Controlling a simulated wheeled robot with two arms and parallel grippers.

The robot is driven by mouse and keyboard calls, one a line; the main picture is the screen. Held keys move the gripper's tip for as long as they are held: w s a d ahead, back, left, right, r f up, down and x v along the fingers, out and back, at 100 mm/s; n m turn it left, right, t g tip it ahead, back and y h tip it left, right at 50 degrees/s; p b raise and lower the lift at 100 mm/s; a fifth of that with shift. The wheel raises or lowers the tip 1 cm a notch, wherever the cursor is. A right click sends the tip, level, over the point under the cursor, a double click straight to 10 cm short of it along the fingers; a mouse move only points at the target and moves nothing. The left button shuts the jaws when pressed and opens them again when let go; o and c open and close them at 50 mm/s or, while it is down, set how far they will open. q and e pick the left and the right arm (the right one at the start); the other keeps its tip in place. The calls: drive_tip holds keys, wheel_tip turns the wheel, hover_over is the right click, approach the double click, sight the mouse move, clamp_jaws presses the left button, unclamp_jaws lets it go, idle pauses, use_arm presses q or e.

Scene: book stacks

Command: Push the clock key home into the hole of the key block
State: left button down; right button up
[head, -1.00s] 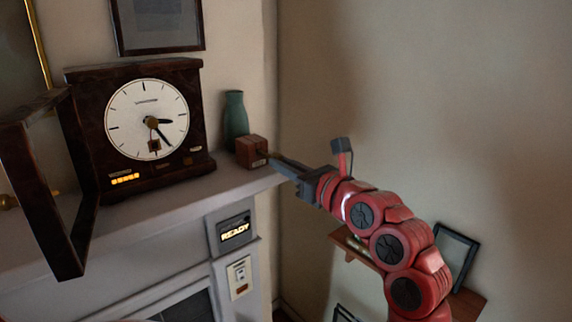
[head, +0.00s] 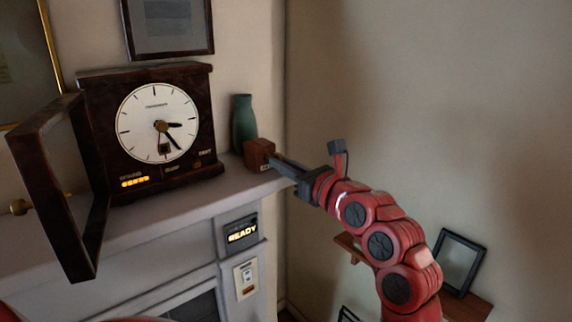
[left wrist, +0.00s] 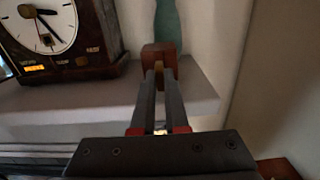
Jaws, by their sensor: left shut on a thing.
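The key block (head: 258,152), a small reddish-brown wooden block, stands at the right end of the mantel shelf. In the left wrist view the key block (left wrist: 158,52) is straight ahead of the fingertips. My left gripper (head: 274,159) reaches it from the right. The left gripper (left wrist: 159,80) is shut on the brass-coloured clock key (left wrist: 159,72), of which only a small part shows between the fingertips. The key is at the face of the block. The hole is hidden, so I cannot tell how deep the key sits. My right gripper is not in view.
A dark clock (head: 160,120) with its door (head: 65,185) swung open stands left of the block. A green vase (head: 244,122) is just behind the block. A panel reading READY (head: 241,233) is below the shelf (head: 190,205). The wall at right is bare.

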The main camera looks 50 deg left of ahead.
use_arm(q)
drive_tip(key=shift+a+p, duration=0.3)
drive_tip(key=shift+a, duration=0.5)
drive_tip(key=c, duration=0.9)
unclamp_jaws()
drive_tip(key=shift+o, duration=0.2)
drive_tip(key=shift+d+f+b, duration=0.1)
drive_tip(key=shift+d+b, duration=0.2)
drive_tip(key=shift+d, duration=0.05)
drive_tip(key=s+d+b, duration=0.1)
drive_tip(key=d+b, duration=0.5)
drive_tip(key=d, duration=1)
drive_tip(key=shift+s+d+b, duration=0.2)
drive_tip(key=shift+d+b, duration=0.15)
drive_tip(key=shift+b, duration=0.05)
